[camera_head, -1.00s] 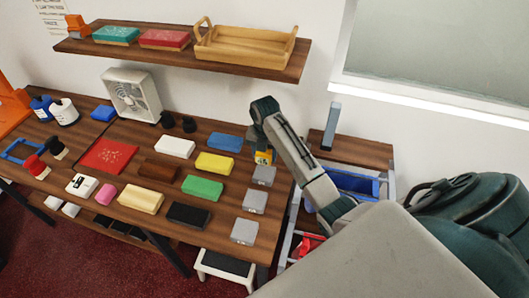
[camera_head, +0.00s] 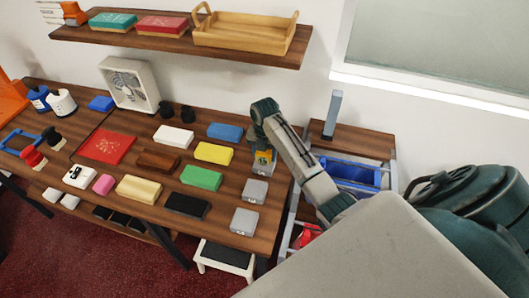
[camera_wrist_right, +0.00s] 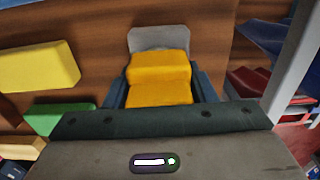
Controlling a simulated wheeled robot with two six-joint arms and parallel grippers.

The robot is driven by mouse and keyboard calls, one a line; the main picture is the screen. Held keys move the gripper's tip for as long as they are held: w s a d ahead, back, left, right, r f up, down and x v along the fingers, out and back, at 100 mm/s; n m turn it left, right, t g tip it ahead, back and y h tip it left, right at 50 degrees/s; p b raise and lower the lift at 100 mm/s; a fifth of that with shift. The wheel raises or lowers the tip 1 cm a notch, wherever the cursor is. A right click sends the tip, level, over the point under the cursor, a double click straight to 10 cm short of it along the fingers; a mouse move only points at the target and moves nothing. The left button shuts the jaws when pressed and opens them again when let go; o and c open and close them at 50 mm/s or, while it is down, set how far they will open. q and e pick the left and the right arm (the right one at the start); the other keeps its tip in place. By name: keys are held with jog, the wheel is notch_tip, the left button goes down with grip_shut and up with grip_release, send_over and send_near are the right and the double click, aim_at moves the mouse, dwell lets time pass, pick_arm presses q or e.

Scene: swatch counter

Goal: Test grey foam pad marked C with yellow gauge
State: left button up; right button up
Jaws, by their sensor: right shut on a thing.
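My right gripper (camera_head: 263,155) is shut on the yellow gauge (camera_head: 264,156), a blocky piece that also shows between the fingers in the right wrist view (camera_wrist_right: 158,78). It is at the farthest grey foam pad (camera_head: 262,167), partly covering it in the head view. In the right wrist view this grey pad (camera_wrist_right: 158,38) shows just beyond the gauge. I cannot tell whether gauge and pad touch. Two more grey pads, one in the middle (camera_head: 255,191) and one nearest (camera_head: 244,221), lie in the same row. Their letters are too small to read. My left gripper is not in view.
Yellow (camera_head: 213,153), green (camera_head: 202,177), blue (camera_head: 225,132) and black (camera_head: 187,206) pads lie left of the grey row. A wooden shelf (camera_head: 180,45) with a tray (camera_head: 245,30) hangs above. A cart with a blue bin (camera_head: 350,174) stands right of the counter.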

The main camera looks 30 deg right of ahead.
jog(key=shift+f, duration=0.5)
dwell(0.7)
jog(key=shift+s+f, duration=0.1)
dwell(1.8)
notch_tip(320, 180, up, 3)
jog(key=p, duration=0.3)
jog(key=shift+f, duration=0.2)
jog(key=shift+r, duration=2.25)
jog(key=shift+f+b, duration=0.1)
jog(key=shift+b, duration=0.2)
